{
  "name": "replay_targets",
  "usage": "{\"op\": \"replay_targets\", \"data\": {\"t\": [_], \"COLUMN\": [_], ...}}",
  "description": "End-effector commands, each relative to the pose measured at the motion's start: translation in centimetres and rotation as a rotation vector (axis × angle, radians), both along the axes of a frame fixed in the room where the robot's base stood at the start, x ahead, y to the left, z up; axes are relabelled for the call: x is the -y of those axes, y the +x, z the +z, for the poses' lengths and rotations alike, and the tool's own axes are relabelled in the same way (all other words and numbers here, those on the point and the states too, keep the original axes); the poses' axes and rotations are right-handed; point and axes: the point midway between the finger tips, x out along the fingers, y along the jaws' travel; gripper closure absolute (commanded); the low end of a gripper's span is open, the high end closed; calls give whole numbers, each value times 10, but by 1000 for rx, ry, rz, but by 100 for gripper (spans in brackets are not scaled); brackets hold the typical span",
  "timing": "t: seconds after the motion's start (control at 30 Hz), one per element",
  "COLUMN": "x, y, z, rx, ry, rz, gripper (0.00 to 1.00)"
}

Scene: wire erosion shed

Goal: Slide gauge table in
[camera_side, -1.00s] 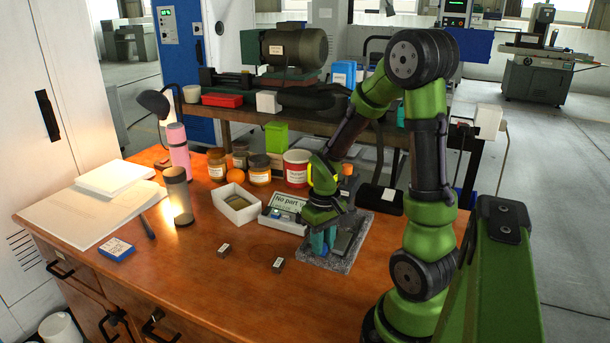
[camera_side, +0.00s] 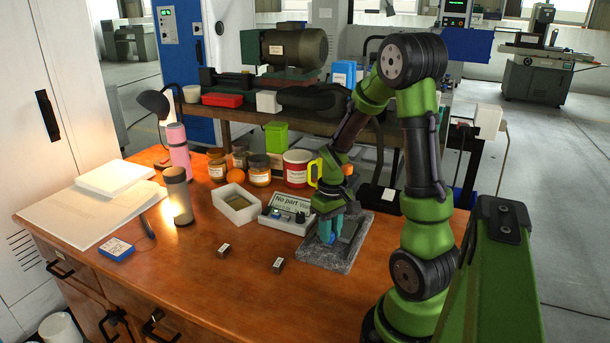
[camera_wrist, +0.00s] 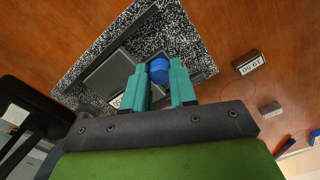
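The gauge's speckled granite base (camera_side: 330,262) lies on the bench under my gripper (camera_side: 330,238); the base also shows in the wrist view (camera_wrist: 182,32). A flat grey plate (camera_wrist: 110,78), apparently the gauge table, lies on it, mostly hidden in the side view. A round blue knob (camera_wrist: 159,70) sits at the plate's right side in the wrist view. The two teal fingers of my gripper (camera_wrist: 160,75) stand on either side of the knob, with little or no gap, and appear shut on it. A display box (camera_side: 285,217) reading "No part" stands left of the base.
A white tray (camera_side: 237,207) stands left of the display box. Two small labelled blocks (camera_side: 224,250) (camera_side: 278,265) lie in front. Jars (camera_side: 259,172) and a red-white mug (camera_side: 297,168) stand behind. The front of the bench is mostly clear.

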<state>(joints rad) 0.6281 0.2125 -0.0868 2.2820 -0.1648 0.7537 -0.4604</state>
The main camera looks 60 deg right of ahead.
Motion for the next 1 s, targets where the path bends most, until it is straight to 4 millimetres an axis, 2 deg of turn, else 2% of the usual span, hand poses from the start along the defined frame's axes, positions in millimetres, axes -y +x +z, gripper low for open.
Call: {"op": "replay_targets", "data": {"t": [0.03, 0.17, 0.43, 0.57, 0.73, 1.0], "x": [1, 0, 0, 0, 0, 0], "y": [0, 0, 0, 1, 1, 1], "z": [1, 0, 1, 9, 40, 107], "rx": [2, 1, 0, 3, 6, 7], "ry": [-3, -2, -1, -3, -5, -6], "rz": [1, 1, 1, 1, 2, 2], "gripper": [68, 48, 48, 48, 48, 48]}}
